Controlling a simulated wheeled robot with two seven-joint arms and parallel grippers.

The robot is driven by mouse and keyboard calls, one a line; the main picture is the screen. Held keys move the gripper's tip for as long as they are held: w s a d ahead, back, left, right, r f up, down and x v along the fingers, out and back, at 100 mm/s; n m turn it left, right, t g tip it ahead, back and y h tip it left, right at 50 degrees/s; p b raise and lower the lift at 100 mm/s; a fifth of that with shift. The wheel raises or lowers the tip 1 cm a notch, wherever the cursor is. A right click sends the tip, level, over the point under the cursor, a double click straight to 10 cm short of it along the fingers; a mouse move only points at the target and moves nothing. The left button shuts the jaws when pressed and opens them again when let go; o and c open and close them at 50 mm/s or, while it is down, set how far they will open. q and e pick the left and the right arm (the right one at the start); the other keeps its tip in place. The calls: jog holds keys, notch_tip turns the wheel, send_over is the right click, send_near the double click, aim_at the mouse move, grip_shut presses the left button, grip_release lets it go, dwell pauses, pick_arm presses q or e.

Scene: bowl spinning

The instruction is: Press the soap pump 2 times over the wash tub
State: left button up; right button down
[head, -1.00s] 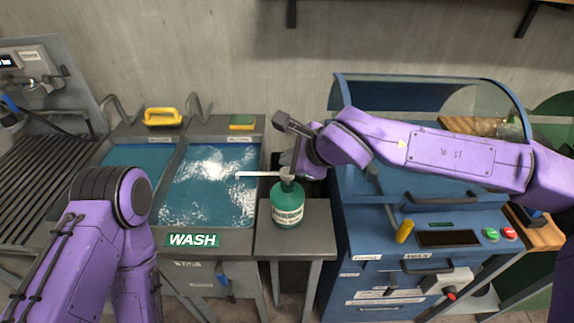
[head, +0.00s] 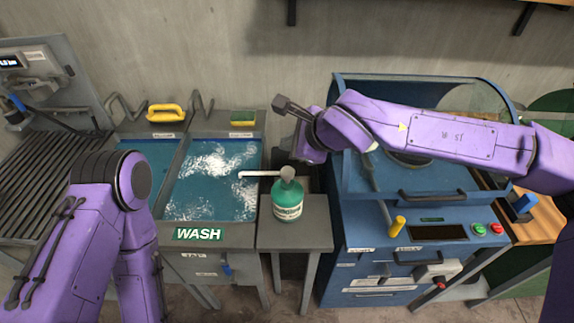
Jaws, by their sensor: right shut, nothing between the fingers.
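The soap pump (head: 288,201) is a green bottle with a pale label and a grey pump head. It stands upright on a small grey side table (head: 312,236). Its long white spout points left over the rim of the wash tub (head: 215,180), which holds blue, foamy water and bears a green WASH sign. My right gripper (head: 297,150) is just above and behind the pump head. It is shut and empty; its fingertips are hard to make out, and I cannot tell whether they touch the head. My left arm is at the lower left, with its gripper out of view.
A second blue-water basin (head: 148,157) lies left of the wash tub. A yellow-handled brush (head: 166,112) and a sponge (head: 242,118) lie on the back rim. A blue cabinet (head: 362,215) with a clear hood stands close on the right. A ribbed drainboard is far left.

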dwell(0.3)
pick_arm(q)
grip_shut()
dwell(1.6)
